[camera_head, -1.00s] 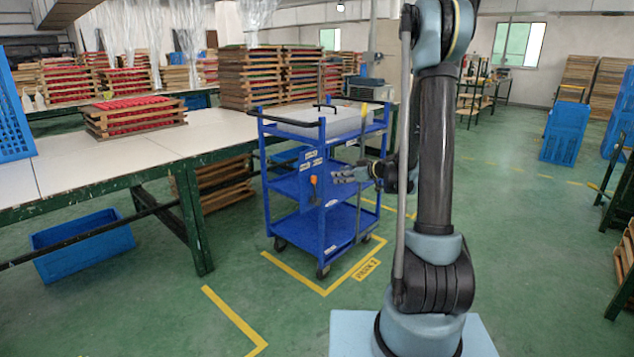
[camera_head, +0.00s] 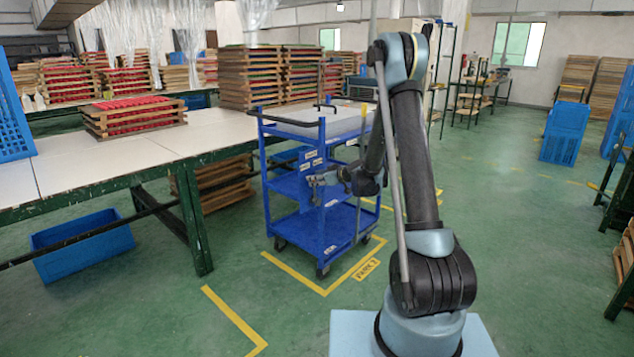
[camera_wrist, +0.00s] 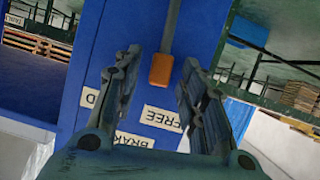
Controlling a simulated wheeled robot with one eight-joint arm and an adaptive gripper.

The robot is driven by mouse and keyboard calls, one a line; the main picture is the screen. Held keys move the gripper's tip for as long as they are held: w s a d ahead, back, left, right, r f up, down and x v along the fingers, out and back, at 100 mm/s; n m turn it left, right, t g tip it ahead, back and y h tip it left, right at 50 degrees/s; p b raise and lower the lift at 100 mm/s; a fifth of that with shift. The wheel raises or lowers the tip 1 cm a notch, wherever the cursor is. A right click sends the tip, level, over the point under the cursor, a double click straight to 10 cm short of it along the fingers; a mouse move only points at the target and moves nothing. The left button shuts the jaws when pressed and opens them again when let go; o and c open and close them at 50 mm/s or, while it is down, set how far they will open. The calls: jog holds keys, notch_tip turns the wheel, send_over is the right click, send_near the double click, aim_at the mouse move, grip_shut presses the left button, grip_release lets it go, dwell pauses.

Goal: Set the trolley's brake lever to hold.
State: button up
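The blue trolley (camera_head: 290,240) stands beside the long table. Its brake lever ends in an orange knob (camera_wrist: 161,70) on a thin grey rod (camera_wrist: 171,25), seen against the blue panel in the wrist view. The knob is nearest the FREE label (camera_wrist: 162,118); a BRAKE label (camera_wrist: 134,140) and a partly hidden label ending in D (camera_wrist: 90,98) are also on the panel. My gripper (camera_wrist: 158,72) is open, its fingers on either side of the knob in this view; I see no contact. In the head view my gripper (camera_head: 314,183) is at the trolley's front and hides the knob.
A long table (camera_head: 120,155) with stacked trays (camera_head: 135,118) stands left of the trolley. A blue crate (camera_head: 85,242) lies under it. Yellow lines (camera_head: 295,275) mark the floor around the trolley.

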jog(key=shift+w+a+f, duration=0.1)
jog(key=shift+w+a, duration=0.1)
jog(key=shift+a, duration=0.1)
jog(key=shift+c, duration=0.3)
